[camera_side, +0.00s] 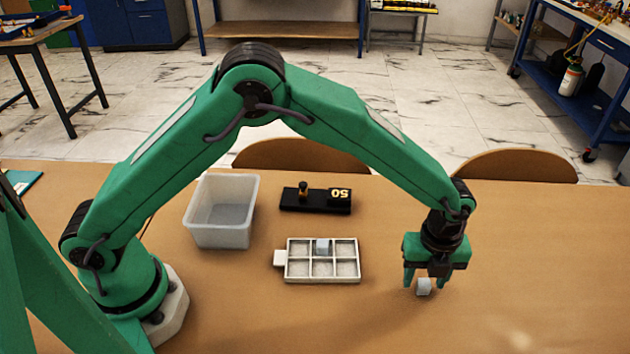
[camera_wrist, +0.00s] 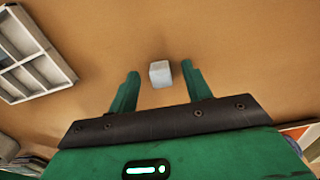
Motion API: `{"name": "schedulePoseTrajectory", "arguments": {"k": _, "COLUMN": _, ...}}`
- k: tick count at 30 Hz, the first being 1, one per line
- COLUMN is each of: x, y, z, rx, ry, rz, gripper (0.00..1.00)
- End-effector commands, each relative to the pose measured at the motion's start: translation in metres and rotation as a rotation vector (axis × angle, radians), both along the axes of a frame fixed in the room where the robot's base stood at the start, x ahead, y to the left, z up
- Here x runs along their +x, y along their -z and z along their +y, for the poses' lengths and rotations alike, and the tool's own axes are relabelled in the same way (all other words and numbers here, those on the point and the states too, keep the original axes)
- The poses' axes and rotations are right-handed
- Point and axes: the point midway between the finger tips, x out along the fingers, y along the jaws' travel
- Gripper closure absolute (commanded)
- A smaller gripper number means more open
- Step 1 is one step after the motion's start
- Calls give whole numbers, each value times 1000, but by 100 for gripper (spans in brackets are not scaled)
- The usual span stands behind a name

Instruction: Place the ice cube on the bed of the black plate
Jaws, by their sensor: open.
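A small pale ice cube (camera_side: 424,288) sits on the tan table at the right in the side view. My gripper (camera_side: 422,282) points down over it. In the wrist view the ice cube (camera_wrist: 160,74) lies between the two green fingertips of my gripper (camera_wrist: 160,70), with a gap on each side, closer to the right finger. The gripper is open and holds nothing. The black plate (camera_side: 316,206) lies flat at the back middle, with a brown knob-like piece (camera_side: 303,188) on its left and a raised block marked 50 (camera_side: 339,194) on its right.
A white compartment tray (camera_side: 283,259) lies left of my gripper; another pale cube (camera_side: 323,246) is in its back middle compartment. The tray also shows in the wrist view (camera_wrist: 45,45). A deep translucent bin (camera_side: 222,238) stands behind left. The table right of my gripper is clear.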

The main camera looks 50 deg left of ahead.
Motion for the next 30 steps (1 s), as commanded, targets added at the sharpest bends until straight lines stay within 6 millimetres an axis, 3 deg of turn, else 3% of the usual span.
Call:
{"name": "schedulePoseTrajectory", "arguments": {"k": 1, "x": 0, "y": 0, "z": 0, "rx": 0, "ry": 0, "rz": 0, "gripper": 57}}
{"name": "schedulePoseTrajectory", "arguments": {"k": 7, "x": 0, "y": 0, "z": 0, "rx": 0, "ry": 0, "rz": 0, "gripper": 96}}
{"name": "schedulePoseTrajectory", "arguments": {"k": 9, "x": 0, "y": 0, "z": 0, "rx": 0, "ry": 0, "rz": 0, "gripper": 100}}
{"name": "schedulePoseTrajectory", "arguments": {"k": 20, "x": 0, "y": -5, "z": 0, "rx": -1, "ry": 0, "rz": -1, "gripper": 100}}
{"name": "schedulePoseTrajectory", "arguments": {"k": 30, "x": 1, "y": -42, "z": -1, "rx": -2, "ry": 0, "rz": -4, "gripper": 100}}
